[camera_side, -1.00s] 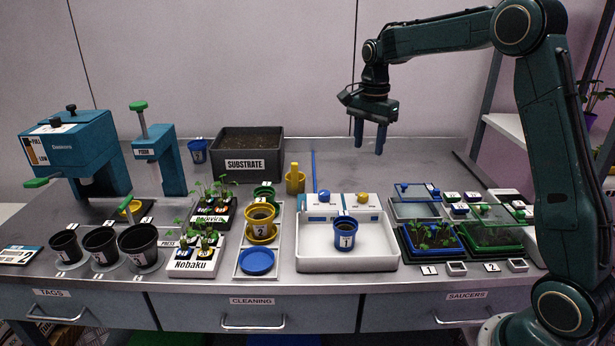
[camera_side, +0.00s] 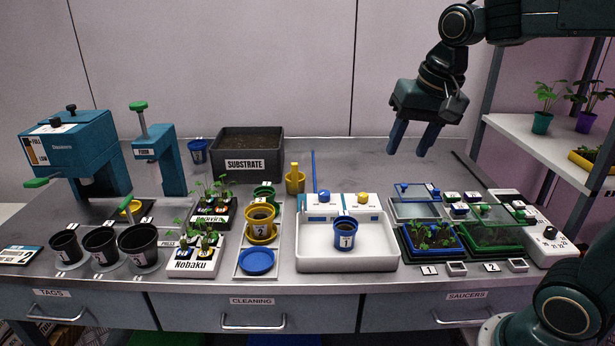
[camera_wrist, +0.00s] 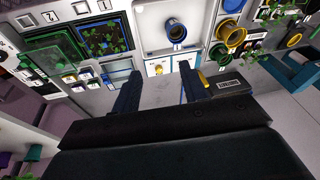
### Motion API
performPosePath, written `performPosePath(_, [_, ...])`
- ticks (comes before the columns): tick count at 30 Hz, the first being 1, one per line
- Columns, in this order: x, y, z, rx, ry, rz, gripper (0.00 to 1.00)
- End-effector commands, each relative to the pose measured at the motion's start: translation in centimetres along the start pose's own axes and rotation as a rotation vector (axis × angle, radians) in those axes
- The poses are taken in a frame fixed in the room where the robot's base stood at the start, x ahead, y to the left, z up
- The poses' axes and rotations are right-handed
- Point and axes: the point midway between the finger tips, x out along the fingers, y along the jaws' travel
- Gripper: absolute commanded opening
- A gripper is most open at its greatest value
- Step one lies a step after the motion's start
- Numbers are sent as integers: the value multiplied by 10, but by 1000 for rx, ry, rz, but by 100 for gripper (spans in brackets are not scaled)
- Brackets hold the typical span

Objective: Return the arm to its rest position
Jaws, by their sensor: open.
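My gripper (camera_side: 413,150) is open and empty, with its two blue fingers pointing down. It hangs in the air above the back right of the bench, well clear of everything on the bench. In the wrist view my gripper's fingers (camera_wrist: 158,88) stand apart with nothing between them. My upper arm is partly outside the side view at the top right.
A white tray (camera_side: 310,262) holds a blue pot (camera_side: 345,234). The substrate box (camera_side: 270,142) is at the back. Seedling trays (camera_side: 433,238) stand below my gripper. A white shelf (camera_side: 540,150) with plants (camera_side: 545,97) is at the right.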

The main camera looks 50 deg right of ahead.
Motion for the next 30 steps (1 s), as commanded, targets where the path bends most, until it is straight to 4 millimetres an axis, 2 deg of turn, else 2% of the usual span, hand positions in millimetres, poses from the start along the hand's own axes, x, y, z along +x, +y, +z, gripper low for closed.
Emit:
performPosePath(3, [-7,6,26,-115,30,-25,44])
performPosePath(8, [-11,16,58,-269,72,-53,44])
performPosePath(12, [-10,25,85,-403,110,-75,44])
performPosePath(18, [-5,38,115,-561,159,-97,44])
performPosePath(24, [-1,44,128,-638,184,-106,44])
performPosePath(30, [0,45,130,-649,186,-106,44])
